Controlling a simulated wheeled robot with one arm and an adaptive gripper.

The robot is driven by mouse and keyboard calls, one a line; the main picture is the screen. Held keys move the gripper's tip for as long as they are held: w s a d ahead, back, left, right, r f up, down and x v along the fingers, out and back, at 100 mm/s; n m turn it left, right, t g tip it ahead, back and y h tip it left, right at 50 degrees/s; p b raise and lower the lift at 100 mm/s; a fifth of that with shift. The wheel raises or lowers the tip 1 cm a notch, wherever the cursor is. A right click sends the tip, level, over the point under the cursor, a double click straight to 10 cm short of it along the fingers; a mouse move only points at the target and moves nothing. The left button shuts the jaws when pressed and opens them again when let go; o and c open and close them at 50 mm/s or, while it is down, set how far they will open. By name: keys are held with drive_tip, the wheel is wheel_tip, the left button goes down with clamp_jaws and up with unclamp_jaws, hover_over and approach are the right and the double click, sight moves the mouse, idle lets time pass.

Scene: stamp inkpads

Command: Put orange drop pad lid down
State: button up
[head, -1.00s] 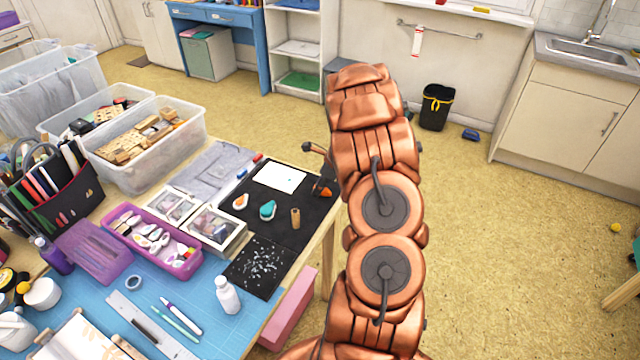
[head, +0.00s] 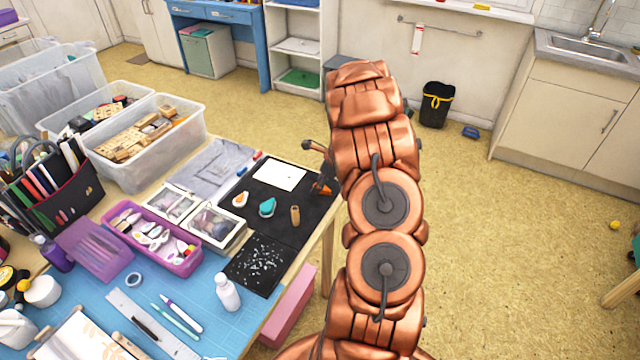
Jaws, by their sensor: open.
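An orange drop pad (head: 240,199), small and pale-rimmed with an orange middle, lies on the black mat (head: 284,233) at the table's right side. A small orange and dark piece (head: 322,188) shows at the mat's right edge, close to my arm; I cannot tell whether it is the lid. My gripper (head: 317,165) is partly hidden behind my copper arm. Its dark finger parts show left of the arm, above the mat's right edge. It is open, right of the orange pad and apart from it.
A teal drop pad (head: 267,207) and a small brown cylinder (head: 295,215) are on the mat near the orange pad. White paper (head: 279,176) lies behind them. Framed clear boxes (head: 212,224) and a purple tray (head: 152,238) stand to the left. A white bottle (head: 228,294) stands in front.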

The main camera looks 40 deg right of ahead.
drive_tip(key=b+v, duration=0.2)
drive_tip(key=v, duration=1)
drive_tip(key=s+a+r+n+g, duration=0.1)
drive_tip(key=s+a+r+n, duration=0.15)
drive_tip(key=a+n, duration=0.45)
drive_tip(key=s+a+r+n+g, duration=0.1)
drive_tip(key=s+a+r+n, duration=0.15)
drive_tip(key=a, duration=0.85)
drive_tip(key=s+a+r+n+g, duration=0.2)
drive_tip(key=a+r+n, duration=0.25)
drive_tip(key=a, duration=0.45)
drive_tip(key=s+a+n+g+h, duration=0.1)
drive_tip(key=s+a+n, duration=0.5)
drive_tip(key=s+n, duration=0.2)
drive_tip(key=s+a+n+g+h, duration=0.1)
drive_tip(key=s+a+n, duration=0.5)
drive_tip(key=s, duration=0.5)
drive_tip(key=n, duration=0.2)
drive_tip(key=shift+s+a+f+n, duration=0.15)
drive_tip(key=shift+s+a+n, duration=0.1)
drive_tip(key=shift+n, duration=0.15)
drive_tip(key=shift+d, duration=0.1)
